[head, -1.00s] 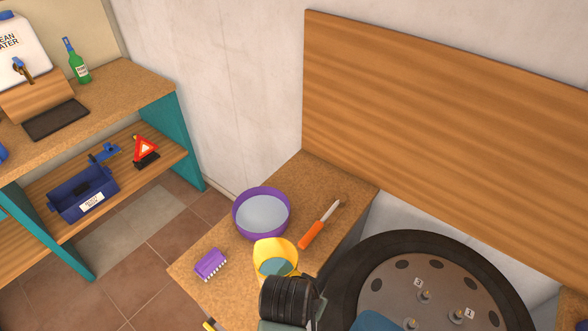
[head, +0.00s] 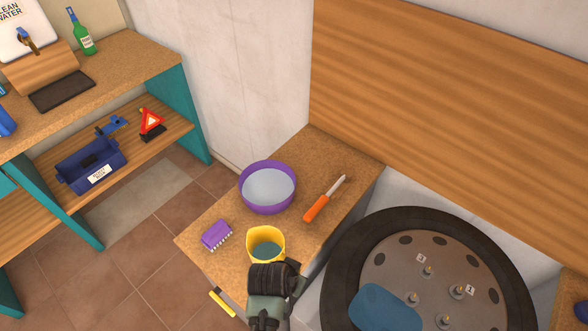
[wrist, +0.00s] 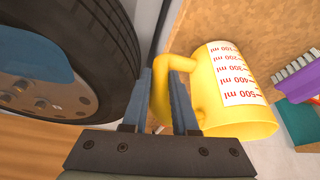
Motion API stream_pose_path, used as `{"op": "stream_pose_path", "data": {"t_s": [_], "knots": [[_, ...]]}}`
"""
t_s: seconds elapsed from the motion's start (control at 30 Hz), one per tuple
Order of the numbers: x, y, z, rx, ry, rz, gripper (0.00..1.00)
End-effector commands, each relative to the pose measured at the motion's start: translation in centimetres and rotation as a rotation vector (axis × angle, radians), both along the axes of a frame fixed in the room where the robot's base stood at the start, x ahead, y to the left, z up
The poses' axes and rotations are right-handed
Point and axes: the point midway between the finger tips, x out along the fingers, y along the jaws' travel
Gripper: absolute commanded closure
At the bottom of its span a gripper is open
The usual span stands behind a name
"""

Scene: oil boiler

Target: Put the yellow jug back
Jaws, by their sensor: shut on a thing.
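The yellow jug (head: 267,236) is near the left edge of the cork worktop, in front of the purple bowl, with bluish liquid showing inside. In the wrist view the jug (wrist: 238,92) has a white label marked in ml, and its handle (wrist: 163,95) is between my fingers. My gripper (wrist: 164,100) is shut on that handle. In the head view my gripper (head: 272,268) partly covers the jug's near side. I cannot tell whether the jug's base touches the worktop.
The purple bowl (head: 267,206) holds pale liquid. An orange-handled screwdriver (head: 317,208) and a purple brush (head: 216,234) lie on the worktop (head: 215,262). A wheel (head: 400,245) with a blue cloth (head: 385,305) is at right. A shelf unit (head: 180,90) stands at left.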

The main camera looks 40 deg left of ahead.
Motion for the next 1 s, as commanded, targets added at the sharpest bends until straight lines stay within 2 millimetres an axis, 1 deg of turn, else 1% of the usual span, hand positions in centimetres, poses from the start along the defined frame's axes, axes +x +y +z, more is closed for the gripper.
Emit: {"op": "stream_pose_path", "data": {"t_s": [0.13,0.27,0.3,0.43,0.7,0.83,0.93,1.0], "knots": [[0.1,0.1,0.1,0.002,-0.003,-0.001,1.0],[0.1,0.1,-0.3,0.001,-0.003,0.0,1.0],[0.0,0.0,-0.2,0.0,-0.001,0.001,0.66],[0.0,0.0,-0.2,0.0,0.0,0.001,0.43],[0.0,0.0,-0.2,0.0,0.0,0.001,0.43],[-0.1,0.0,0.4,0.0,-0.001,0.0,0.43],[-0.5,-0.1,1.3,0.0,-0.001,0.001,0.43],[-0.9,-0.1,2.3,0.001,-0.002,0.001,0.43]]}}
